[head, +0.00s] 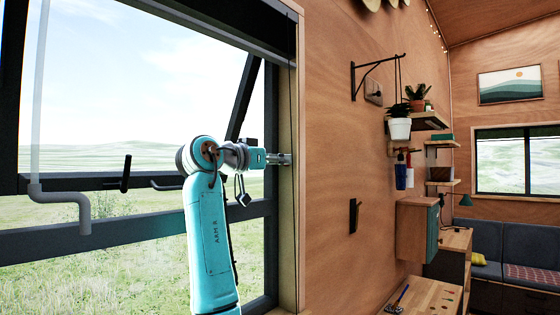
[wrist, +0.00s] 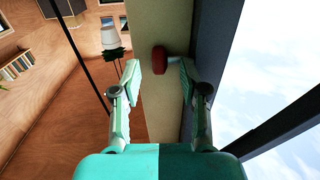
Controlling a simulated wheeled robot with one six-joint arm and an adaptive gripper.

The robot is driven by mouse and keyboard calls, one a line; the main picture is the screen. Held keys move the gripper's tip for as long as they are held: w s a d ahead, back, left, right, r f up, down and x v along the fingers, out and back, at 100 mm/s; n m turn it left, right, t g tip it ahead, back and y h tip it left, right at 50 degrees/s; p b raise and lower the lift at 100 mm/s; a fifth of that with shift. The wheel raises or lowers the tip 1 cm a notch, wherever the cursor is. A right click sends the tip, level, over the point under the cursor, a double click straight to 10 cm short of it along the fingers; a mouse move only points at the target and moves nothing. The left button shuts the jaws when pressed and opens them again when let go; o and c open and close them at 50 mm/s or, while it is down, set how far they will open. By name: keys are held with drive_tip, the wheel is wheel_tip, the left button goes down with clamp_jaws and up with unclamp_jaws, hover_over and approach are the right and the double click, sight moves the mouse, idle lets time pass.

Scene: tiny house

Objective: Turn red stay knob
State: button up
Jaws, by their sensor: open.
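The red stay knob (wrist: 158,58) shows in the wrist view, against the pale wooden window frame (wrist: 160,110) beside the dark sash. My gripper (wrist: 159,78) is open, one finger on each side of the line to the knob. The knob lies just beyond the fingertips, roughly centred between them; I cannot tell whether either finger touches it. In the head view my gripper (head: 285,159) reaches right, to the right-hand side of the window frame. The knob is not visible there.
The open window sash (head: 245,95) tilts outward behind my arm. A black handle (head: 125,173) and a grey pipe (head: 85,205) stand to the left. On the right are a wooden wall (head: 335,130), a wall hook (head: 354,215) and shelves with a white pot (head: 400,128).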

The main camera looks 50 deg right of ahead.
drive_tip(key=shift+s+d, duration=0.1)
drive_tip(key=shift+d, duration=0.65)
clamp_jaws()
drive_tip(key=shift+f, duration=0.1)
drive_tip(key=shift+h, duration=0.7)
unclamp_jaws()
